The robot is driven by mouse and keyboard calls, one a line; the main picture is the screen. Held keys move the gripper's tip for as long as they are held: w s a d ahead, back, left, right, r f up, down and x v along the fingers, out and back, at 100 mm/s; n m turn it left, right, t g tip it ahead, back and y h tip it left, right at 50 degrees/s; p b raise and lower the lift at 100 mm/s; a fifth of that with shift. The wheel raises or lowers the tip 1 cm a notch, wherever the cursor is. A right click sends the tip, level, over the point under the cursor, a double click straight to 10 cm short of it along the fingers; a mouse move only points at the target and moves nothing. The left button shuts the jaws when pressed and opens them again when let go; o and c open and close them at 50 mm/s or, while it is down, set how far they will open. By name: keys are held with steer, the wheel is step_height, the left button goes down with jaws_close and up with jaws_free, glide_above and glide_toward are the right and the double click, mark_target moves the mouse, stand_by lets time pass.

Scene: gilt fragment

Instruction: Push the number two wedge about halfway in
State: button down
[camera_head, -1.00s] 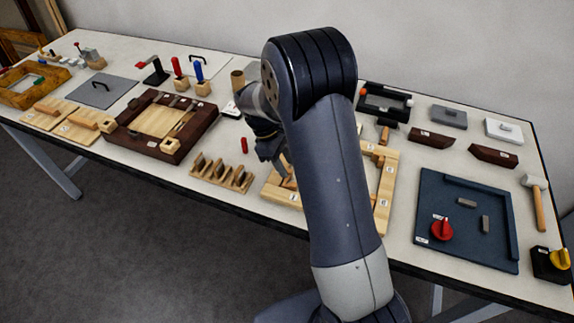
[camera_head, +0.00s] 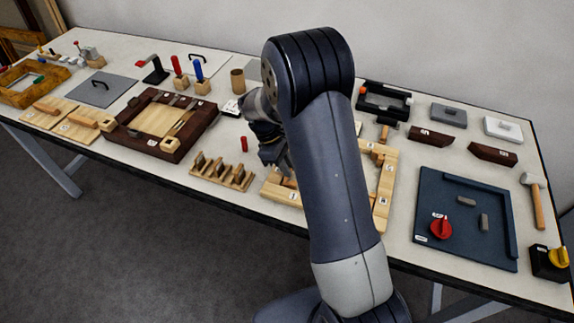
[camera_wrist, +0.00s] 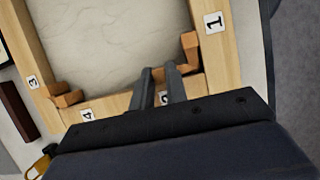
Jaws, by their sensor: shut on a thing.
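A pale wooden frame (camera_wrist: 115,104) carries number labels on its sides; it also shows in the head view (camera_head: 383,205), partly behind my arm. Orange-brown wedge pieces (camera_wrist: 190,46) sit at the inner corner near label 1. Others (camera_wrist: 68,98) sit at the corner between labels 3 and 4. How deep the held wedge sits cannot be seen.
A wooden rack with several upright pieces (camera_head: 222,176) stands left of the frame. A dark blue tray (camera_head: 465,250) with a red knob lies to the right, with a mallet (camera_head: 537,200) beyond. A brown cup (camera_head: 237,82) stands behind my gripper.

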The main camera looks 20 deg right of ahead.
stand_by(0.3)
steer(key=shift+s+a, duration=0.35)
steer(key=shift+s, duration=0.15)
steer(key=c, duration=1.4)
jaws_free()
steer(key=shift+r, duration=0.1)
steer(key=b+v, duration=0.1)
steer(key=v, duration=0.9)
steer(key=shift+r, duration=0.35)
